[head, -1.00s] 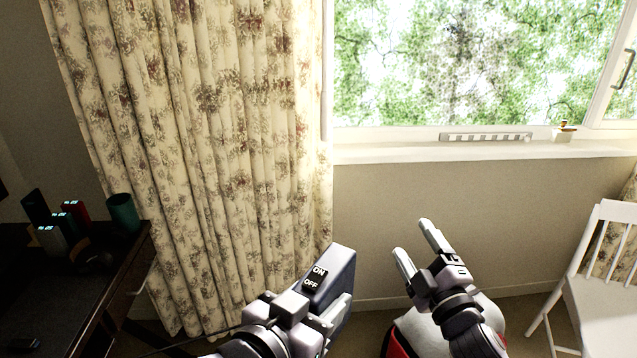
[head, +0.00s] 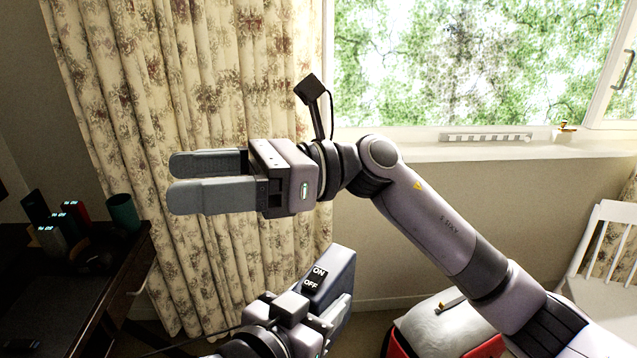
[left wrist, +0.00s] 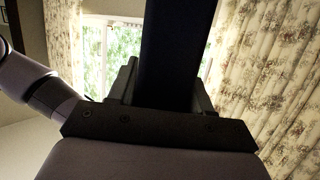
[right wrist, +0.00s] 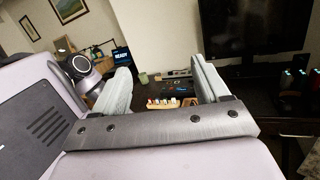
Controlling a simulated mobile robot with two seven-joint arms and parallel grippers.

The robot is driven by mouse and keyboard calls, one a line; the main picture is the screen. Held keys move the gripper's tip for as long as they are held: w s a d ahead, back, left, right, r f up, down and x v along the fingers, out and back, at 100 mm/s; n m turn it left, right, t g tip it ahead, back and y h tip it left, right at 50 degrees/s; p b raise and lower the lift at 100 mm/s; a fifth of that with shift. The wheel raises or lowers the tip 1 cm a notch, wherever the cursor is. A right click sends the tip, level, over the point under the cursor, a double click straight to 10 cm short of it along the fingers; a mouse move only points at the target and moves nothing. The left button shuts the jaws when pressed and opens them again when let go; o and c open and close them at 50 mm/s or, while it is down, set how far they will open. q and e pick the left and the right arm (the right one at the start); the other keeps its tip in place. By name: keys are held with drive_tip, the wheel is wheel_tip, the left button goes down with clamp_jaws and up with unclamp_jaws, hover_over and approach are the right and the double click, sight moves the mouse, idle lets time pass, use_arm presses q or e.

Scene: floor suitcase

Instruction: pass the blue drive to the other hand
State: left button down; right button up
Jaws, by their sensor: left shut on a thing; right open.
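The blue drive (head: 333,277), a dark blue block with a black ON/OFF label, stands tilted at the lower middle of the head view. My left gripper (head: 326,298) is shut on its lower part. In the left wrist view the drive (left wrist: 175,50) rises dark between the fingers. My right gripper (head: 172,181) is open and empty, above and to the left of the drive in the head view, its fingers pointing left, away from it. In the right wrist view nothing sits between its fingers (right wrist: 160,66).
A dark desk (head: 118,262) at the left carries a green cup (head: 122,214) and several small upright blocks. A red case (head: 470,345) with pale cloth lies low under my right arm. A white chair (head: 605,262) stands right. A floral curtain (head: 215,90) hangs behind.

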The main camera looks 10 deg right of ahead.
drive_tip(key=s+a+f+n+g+h, duration=0.1)
drive_tip(key=s+f+n+h, duration=0.1)
drive_tip(key=n+h, duration=0.2)
drive_tip(key=n+t+h, duration=0.5)
drive_tip(key=h, duration=1)
hover_over(319, 266)
drive_tip(key=f, duration=1.2)
drive_tip(key=shift+s+a+f, duration=0.1)
drive_tip(key=shift+s+f, duration=0.25)
drive_tip(key=shift+f, duration=0.05)
